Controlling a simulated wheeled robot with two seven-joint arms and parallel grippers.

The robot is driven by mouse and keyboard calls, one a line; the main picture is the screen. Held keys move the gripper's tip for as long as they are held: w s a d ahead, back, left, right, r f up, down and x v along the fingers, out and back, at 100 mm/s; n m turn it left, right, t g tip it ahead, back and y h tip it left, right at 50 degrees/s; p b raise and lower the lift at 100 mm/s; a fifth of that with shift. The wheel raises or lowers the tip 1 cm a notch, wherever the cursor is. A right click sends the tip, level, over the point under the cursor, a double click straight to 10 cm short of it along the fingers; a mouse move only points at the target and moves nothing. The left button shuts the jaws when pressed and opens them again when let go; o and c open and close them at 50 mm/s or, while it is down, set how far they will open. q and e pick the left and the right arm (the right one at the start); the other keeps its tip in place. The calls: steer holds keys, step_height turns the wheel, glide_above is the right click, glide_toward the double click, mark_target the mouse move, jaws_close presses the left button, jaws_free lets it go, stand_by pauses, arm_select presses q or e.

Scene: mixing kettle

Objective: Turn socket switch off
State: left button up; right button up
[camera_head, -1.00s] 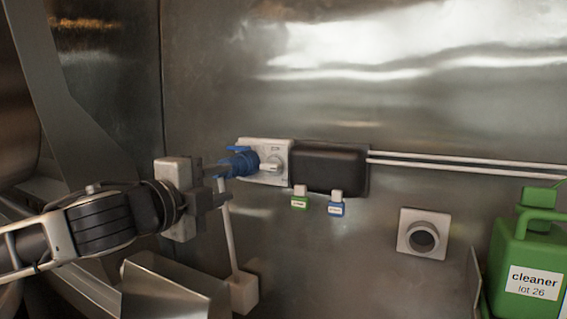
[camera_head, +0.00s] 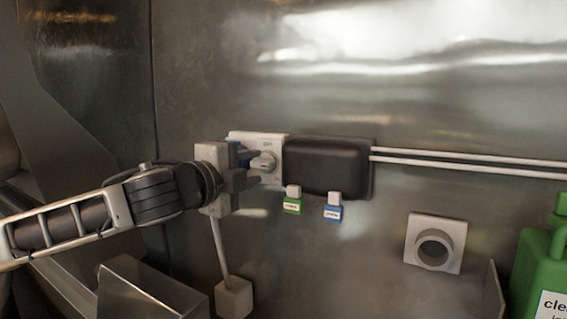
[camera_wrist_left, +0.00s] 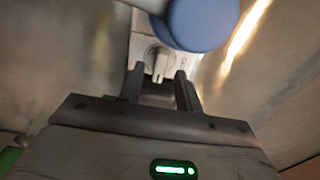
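The socket (camera_head: 275,146) is a pale box on the metal wall, with a round switch knob (camera_head: 264,162) on its face. In the left wrist view the knob (camera_wrist_left: 158,59) shows just ahead of the fingertips, with its raised grip lying between their lines. My left gripper (camera_head: 252,168) is open, its two fingers apart, one above and one below the knob in the head view. I cannot tell whether they touch it. The blue plug (camera_wrist_left: 203,22) is beside the knob; in the head view my gripper hides most of it. My right gripper is not in view.
A black box (camera_head: 327,166) adjoins the socket, with two pale pipes (camera_head: 460,165) running right. Green (camera_head: 292,205) and blue (camera_head: 333,212) tags hang below. A square outlet (camera_head: 435,243) and a green cleaner container (camera_head: 540,265) are lower right. The wall above is clear.

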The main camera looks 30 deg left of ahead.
arm_select(q)
steer(key=shift+w+a, duration=0.1)
steer(key=shift+w, duration=0.8)
steer(key=shift+s+r+p, duration=0.15)
steer(key=shift+s+p, duration=0.15)
steer(key=shift+p, duration=0.05)
steer(key=shift+w, duration=0.25)
jaws_close()
